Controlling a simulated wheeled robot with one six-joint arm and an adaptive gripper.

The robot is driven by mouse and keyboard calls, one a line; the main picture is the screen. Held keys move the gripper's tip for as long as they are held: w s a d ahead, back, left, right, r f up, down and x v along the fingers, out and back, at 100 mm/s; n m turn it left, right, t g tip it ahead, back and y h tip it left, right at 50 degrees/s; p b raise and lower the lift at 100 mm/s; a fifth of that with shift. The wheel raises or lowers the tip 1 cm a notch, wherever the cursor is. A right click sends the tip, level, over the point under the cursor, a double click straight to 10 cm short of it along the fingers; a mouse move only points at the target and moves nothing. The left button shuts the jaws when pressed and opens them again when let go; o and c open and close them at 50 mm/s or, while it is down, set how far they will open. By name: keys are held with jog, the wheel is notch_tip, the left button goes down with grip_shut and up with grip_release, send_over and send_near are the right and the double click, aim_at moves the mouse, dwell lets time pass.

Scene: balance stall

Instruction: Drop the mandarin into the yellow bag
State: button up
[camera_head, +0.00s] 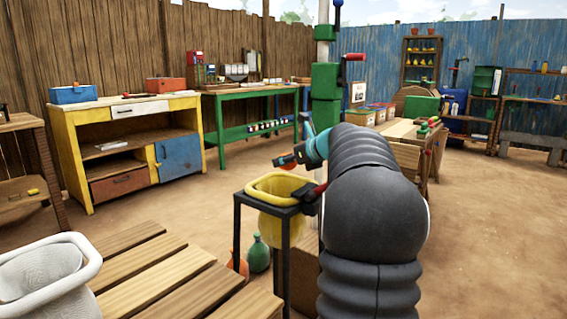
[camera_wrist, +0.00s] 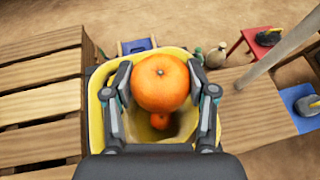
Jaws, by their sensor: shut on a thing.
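The yellow bag (camera_head: 283,218) hangs open-mouthed in a dark metal frame next to the slatted wooden table. My gripper (camera_head: 293,160) is above the bag in the head view, with only a small orange part of its load showing. In the wrist view my gripper (camera_wrist: 162,92) is shut on the mandarin (camera_wrist: 161,80), one finger on each side. The yellow bag's rim (camera_wrist: 97,110) surrounds the fingers in that view, and the mandarin appears over its opening. A second, smaller-looking orange fruit (camera_wrist: 160,121) shows below it, seemingly inside the bag.
The slatted wooden table (camera_head: 165,265) stands left of the bag, with a white basket (camera_head: 50,280) at its near end. A green bottle (camera_head: 258,254) and an orange one (camera_head: 238,266) stand by the frame. Open sandy ground lies beyond.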

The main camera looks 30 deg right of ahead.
jog(key=shift+a+f, duration=0.1)
jog(key=shift+f, duration=0.35)
jog(key=o, duration=1.3)
jog(key=v, duration=1.2)
